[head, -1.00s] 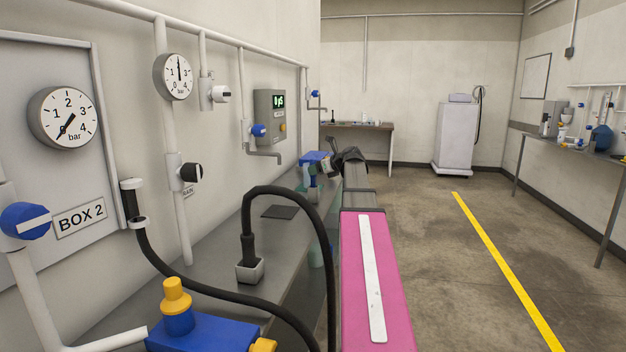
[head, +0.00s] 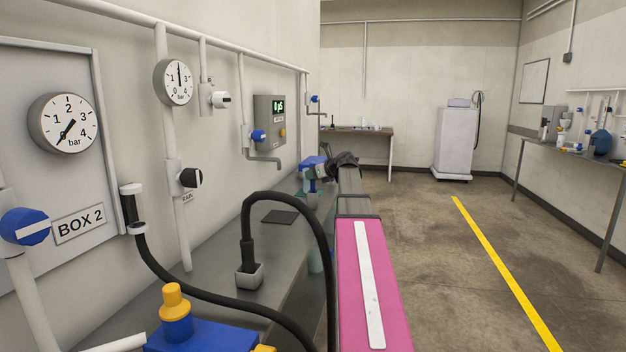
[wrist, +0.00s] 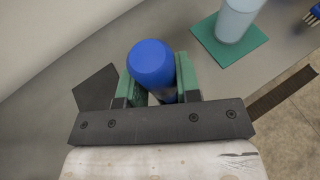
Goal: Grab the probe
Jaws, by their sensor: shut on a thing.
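My gripper (wrist: 150,88) is shut on an upright blue-topped cylinder (wrist: 153,62) in the wrist view, with a green finger pad on each side of it. Its lower part is mostly hidden by the fingers and my wrist. I cannot tell for sure whether it is the probe. In the head view my gripper (head: 310,180) is small and far along the grey bench, and the held thing is not clear there. A black handle (head: 248,254) with a thick black cable stands in a small grey square cup nearer on the bench.
In the wrist view a pale cylinder (wrist: 235,20) stands on a green mat (wrist: 203,30) at upper right, and a dark flat plate (wrist: 97,86) lies left. A blue box with a yellow knob (head: 174,300) is at the near bench end. Wall pipes run along the left.

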